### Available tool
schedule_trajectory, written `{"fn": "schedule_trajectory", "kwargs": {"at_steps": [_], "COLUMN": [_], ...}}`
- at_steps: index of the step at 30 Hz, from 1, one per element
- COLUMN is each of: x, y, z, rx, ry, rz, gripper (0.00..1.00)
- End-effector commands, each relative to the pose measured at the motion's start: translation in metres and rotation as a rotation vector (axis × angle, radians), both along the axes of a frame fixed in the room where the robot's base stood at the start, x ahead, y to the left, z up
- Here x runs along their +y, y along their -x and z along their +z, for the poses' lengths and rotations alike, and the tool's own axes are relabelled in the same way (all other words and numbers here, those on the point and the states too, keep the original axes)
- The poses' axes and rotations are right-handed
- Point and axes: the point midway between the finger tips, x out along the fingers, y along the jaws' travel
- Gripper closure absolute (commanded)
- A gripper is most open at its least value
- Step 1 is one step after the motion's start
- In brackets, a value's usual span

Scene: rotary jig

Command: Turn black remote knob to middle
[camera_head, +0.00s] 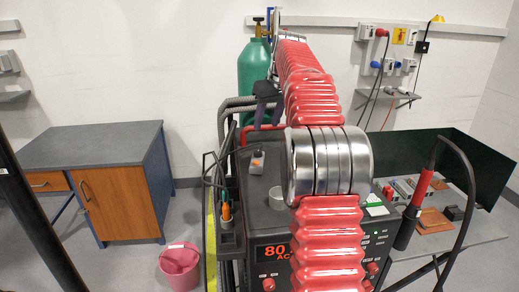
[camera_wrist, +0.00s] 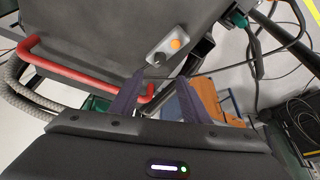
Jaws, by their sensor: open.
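A small grey remote box (camera_wrist: 170,47) lies on the dark flat top of the welding machine (camera_wrist: 110,30). It carries an orange round part (camera_wrist: 175,43) and a small dark spot (camera_wrist: 158,58) that looks like the black knob; its setting is too small to read. The remote also shows in the head view (camera_head: 257,164), left of my arm. My gripper (camera_wrist: 160,77) is open and empty, its two dark fingers apart. The remote appears just beyond the fingertips, with no contact visible. In the head view, my gripper is partly hidden around the far end of my red arm.
A red handle bar (camera_wrist: 80,68) runs along the machine's edge close to the left finger. Grey hoses and cables lie beside it. A green gas cylinder (camera_head: 253,68) stands behind. A wooden cabinet (camera_head: 112,200) and pink bucket (camera_head: 180,268) are at left.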

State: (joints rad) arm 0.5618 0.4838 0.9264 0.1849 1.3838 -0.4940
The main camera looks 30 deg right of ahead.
Motion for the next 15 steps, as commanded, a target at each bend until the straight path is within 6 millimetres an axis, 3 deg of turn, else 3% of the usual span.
{"fn": "schedule_trajectory", "kwargs": {"at_steps": [5, 15], "x": [0.0, -0.001], "y": [-0.005, -0.023], "z": [-0.013, -0.059], "rx": [0.002, 0.003], "ry": [-0.001, -0.002], "rz": [0.0, 0.001], "gripper": [0.58, 0.58]}}
